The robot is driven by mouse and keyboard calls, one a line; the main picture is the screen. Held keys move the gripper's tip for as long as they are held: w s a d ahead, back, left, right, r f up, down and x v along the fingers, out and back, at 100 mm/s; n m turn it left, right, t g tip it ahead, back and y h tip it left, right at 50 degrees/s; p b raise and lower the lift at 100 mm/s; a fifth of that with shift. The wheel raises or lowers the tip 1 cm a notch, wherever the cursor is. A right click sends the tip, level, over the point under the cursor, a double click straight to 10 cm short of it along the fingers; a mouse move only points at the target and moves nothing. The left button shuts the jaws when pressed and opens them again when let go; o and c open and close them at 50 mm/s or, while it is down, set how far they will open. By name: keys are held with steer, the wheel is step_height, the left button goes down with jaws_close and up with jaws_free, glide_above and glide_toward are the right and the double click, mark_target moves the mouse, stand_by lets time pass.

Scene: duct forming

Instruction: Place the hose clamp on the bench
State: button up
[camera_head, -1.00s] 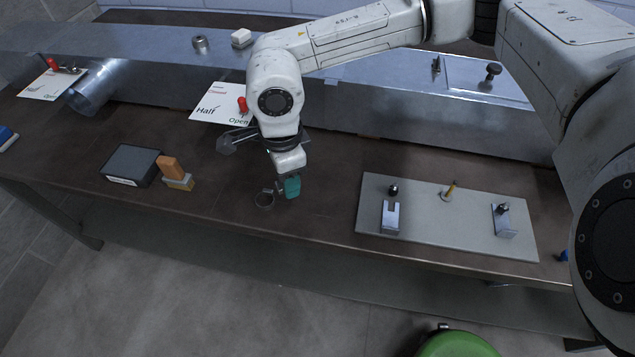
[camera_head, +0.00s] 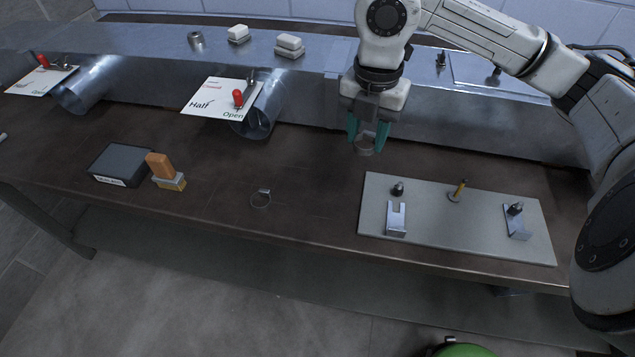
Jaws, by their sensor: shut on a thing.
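My gripper (camera_head: 368,133), with teal fingertips, is above the bench (camera_head: 300,165), in front of the long metal duct. It is shut on a small round metal band that looks like a hose clamp (camera_head: 365,148), held at the fingertips. The fingers hide part of it.
A grey fixture plate (camera_head: 455,228) with metal brackets and a pin lies at the right. A black box (camera_head: 122,163) and an orange-handled block (camera_head: 163,170) stand at the left. A duct branch (camera_head: 262,118) with a red-handled lever and card juts out. The middle of the bench is clear.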

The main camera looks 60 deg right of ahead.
steer(key=shift+s+d+m, duration=0.25)
steer(key=shift+m, duration=0.55)
steer(key=w+a+f, duration=0.2)
steer(key=w+f, duration=0.1)
steer(key=w, duration=0.5)
steer(key=p, duration=0.1)
glide_above(302, 171)
steer(key=s, duration=0.1)
step_height(302, 171, down, 5)
steer(key=shift+s+d+f, duration=0.1)
steer(key=shift+f, duration=0.05)
steer(key=shift+w+f, duration=0.5)
steer(key=shift+f, duration=0.1)
steer(key=shift+w+f, duration=0.1)
steer(key=shift+f, duration=1.55)
steer(key=shift+f, duration=0.15)
steer(key=o, duration=1)
steer(key=shift+o, duration=0.2)
